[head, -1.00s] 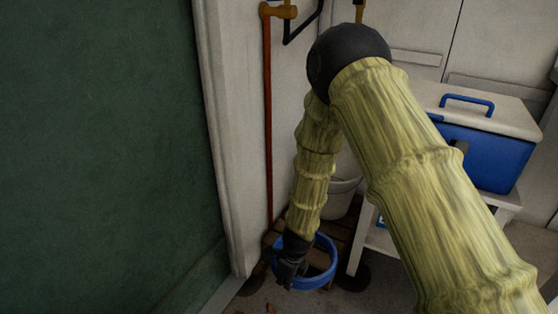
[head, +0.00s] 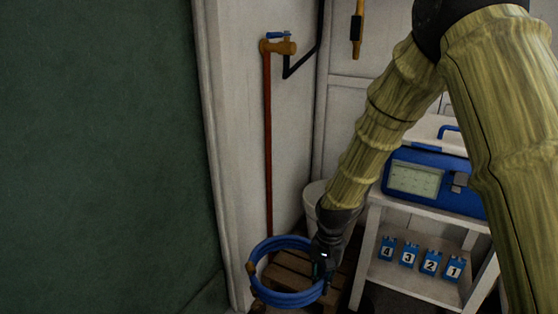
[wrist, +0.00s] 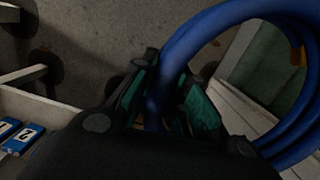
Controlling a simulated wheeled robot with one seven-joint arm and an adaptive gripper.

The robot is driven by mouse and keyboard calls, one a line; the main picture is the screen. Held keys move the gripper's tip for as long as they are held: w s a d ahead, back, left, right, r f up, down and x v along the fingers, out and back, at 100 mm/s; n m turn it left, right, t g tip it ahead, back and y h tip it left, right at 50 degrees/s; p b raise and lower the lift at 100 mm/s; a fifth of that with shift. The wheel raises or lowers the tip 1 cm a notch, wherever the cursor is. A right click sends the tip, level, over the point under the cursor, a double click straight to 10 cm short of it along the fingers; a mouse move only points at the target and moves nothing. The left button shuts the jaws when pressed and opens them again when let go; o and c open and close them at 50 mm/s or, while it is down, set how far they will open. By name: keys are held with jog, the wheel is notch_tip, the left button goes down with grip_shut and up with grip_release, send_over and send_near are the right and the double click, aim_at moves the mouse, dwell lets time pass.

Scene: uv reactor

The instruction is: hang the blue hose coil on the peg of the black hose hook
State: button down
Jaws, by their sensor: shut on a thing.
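The blue hose coil (head: 268,297) hangs from my gripper (head: 321,276), low over the wooden pallet in the head view. My gripper is shut on the coil's right side, and the ring lies to its left. In the wrist view the blue coil (wrist: 215,22) passes between the two green-padded fingers of my gripper (wrist: 168,108) and fills the right side. A black bent bar (head: 317,42) on the white wall, with an upturned end beside the tap, looks like the hose hook; its top is cut off by the picture edge.
A red pipe (head: 268,150) with a blue-handled tap (head: 280,46) runs up the wall left of the bar. A white bucket (head: 313,194) stands behind my gripper. At right, a white cart (head: 366,245) holds a blue case (head: 445,190) and several numbered blue blocks. A wooden pallet (head: 288,262) lies below.

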jog(key=d+r+n+p, duration=0.1)
jog(key=d+r+n, duration=0.4)
jog(key=d+r, duration=0.1)
jog(key=s+r+p, duration=0.2)
jog(key=r+p, duration=0.8)
jog(key=p, duration=0.7)
jog(key=s+r+p, duration=0.2)
jog(key=r+p, duration=0.9)
jog(key=p, duration=0.7)
jog(key=shift+h, duration=0.4)
jog(key=shift+f, duration=0.15)
